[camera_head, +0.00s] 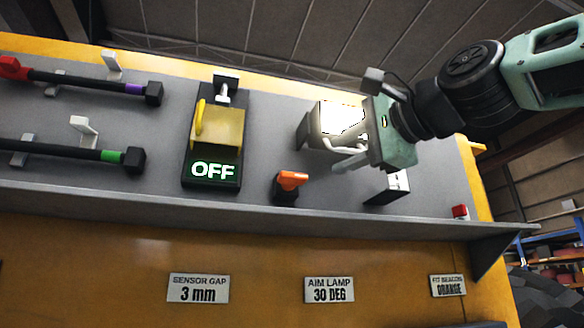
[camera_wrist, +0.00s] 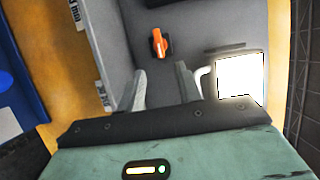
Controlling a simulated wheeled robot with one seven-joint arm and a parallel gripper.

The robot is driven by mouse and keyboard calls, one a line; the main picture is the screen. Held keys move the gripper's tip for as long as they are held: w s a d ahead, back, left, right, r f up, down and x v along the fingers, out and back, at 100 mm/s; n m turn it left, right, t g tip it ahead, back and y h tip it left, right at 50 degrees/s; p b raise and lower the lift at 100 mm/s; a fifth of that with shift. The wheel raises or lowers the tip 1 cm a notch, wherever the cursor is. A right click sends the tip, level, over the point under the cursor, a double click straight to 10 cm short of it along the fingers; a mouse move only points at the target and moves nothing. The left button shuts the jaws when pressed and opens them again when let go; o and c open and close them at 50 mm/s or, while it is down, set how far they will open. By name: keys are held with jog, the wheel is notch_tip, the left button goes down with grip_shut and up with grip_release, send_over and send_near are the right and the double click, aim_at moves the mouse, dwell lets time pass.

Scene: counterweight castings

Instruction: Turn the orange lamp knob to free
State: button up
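The orange lamp knob (camera_head: 291,180) sits on a small black block on the grey panel, below and left of my gripper in the head view. It also shows in the wrist view (camera_wrist: 160,43), ahead of the fingers. Its pointer looks roughly level in the head view. My gripper (camera_head: 340,155) is open, with a clear gap between its two fingers (camera_wrist: 161,82). The fingertips are apart from the knob and nothing is between them. The lit white lamp (camera_head: 340,117) with a pale handle stands just behind the fingers. Any marks around the knob are too small to read.
A black box with a yellow cover and a green OFF display (camera_head: 213,170) stands left of the knob. Two black bars (camera_head: 60,147) lie farther left. A black-and-white block (camera_head: 389,187) and a red button (camera_head: 460,211) are to the right. The panel's front lip (camera_head: 250,208) runs below.

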aim_at(298, 176)
jog(key=p+x, duration=0.2)
jog(key=x, duration=1.2)
jog(key=shift+f, duration=0.15)
jog(key=shift+p, duration=0.3)
jog(key=c, duration=0.6)
